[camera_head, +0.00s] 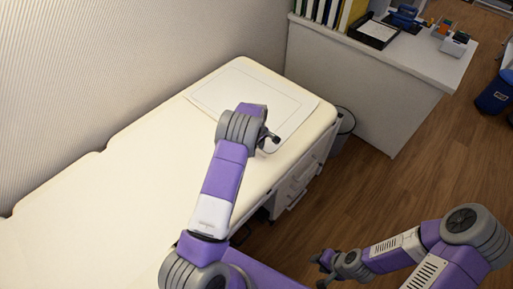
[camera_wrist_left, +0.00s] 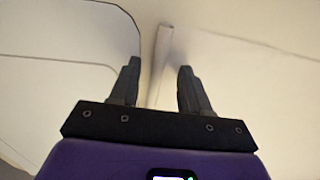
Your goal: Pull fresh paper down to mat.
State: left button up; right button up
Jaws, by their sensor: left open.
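A flat whitish sheet with a thin outlined border (camera_head: 270,88) lies on the far end of the cream padded table (camera_head: 110,190). I cannot tell for sure whether it is the mat or the paper. My left gripper (camera_head: 268,140) is over the near edge of this sheet, and the wrist hides part of it. In the left wrist view my left gripper (camera_wrist_left: 158,85) is open. A narrow pale raised strip (camera_wrist_left: 163,48) shows between and beyond its fingers; I cannot tell whether they touch it. My right gripper (camera_head: 322,268) is over the floor, away from the table.
A ribbed wall (camera_head: 90,70) runs along the table's back side. A white desk (camera_head: 400,65) with binders, a tray and small boxes stands at the right, with a bin (camera_head: 343,122) between desk and table.

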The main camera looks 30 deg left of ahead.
aim_at(257, 149)
pick_arm(q)
notch_tip(257, 149, up, 8)
jog(key=shift+f+p, duration=0.15)
jog(key=shift+p, duration=0.6)
pick_arm(e)
jog(key=shift+r, duration=0.75)
pick_arm(q)
jog(key=shift+d+f, duration=0.1)
jog(key=shift+f, duration=0.05)
